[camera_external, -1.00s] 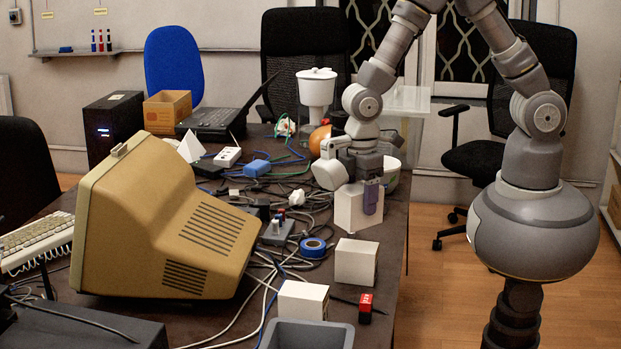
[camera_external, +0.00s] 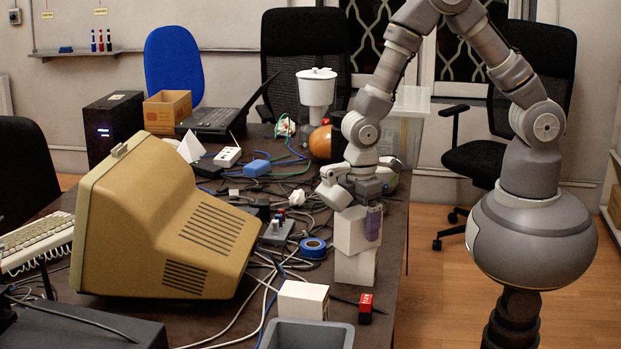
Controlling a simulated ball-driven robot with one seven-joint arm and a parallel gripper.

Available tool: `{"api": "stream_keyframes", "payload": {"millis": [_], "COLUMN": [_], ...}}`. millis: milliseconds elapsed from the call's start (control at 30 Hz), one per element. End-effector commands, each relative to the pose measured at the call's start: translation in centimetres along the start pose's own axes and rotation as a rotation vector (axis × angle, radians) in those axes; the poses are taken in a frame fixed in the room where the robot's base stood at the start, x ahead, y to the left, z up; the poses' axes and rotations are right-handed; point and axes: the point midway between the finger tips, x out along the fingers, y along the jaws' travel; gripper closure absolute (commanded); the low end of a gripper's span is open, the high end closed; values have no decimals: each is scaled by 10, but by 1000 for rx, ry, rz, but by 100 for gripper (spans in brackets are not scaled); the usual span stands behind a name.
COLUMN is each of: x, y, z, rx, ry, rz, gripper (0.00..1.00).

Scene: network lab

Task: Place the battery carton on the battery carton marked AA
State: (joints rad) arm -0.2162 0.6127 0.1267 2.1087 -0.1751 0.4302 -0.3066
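My gripper (camera_external: 362,212) is shut on a white battery carton (camera_external: 349,232), with one grey finger showing on its right side. The held carton is upright. It is directly above a second white carton (camera_external: 354,268) on the table, and its lower edge meets or overlaps that carton's top in this view. I cannot tell whether the two touch. A third white carton (camera_external: 302,301) stands nearer the front, to the left. No AA marking is readable on any carton from here.
A small red box (camera_external: 366,308) and a grey bin (camera_external: 308,334) are near the front cartons. A blue tape roll (camera_external: 313,248) and tangled cables lie to the left. A beige monitor (camera_external: 165,220) fills the table's left. The table's right edge is close to the cartons.

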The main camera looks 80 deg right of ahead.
Motion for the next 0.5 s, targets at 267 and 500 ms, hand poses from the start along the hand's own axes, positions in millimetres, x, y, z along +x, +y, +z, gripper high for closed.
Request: {"api": "stream_keyframes", "payload": {"millis": [267, 500], "x": [-18, -77], "y": [0, 1], "z": [0, 0], "rx": [1, 0], "ry": [1, 3], "rz": [1, 2], "gripper": [8, 8]}}
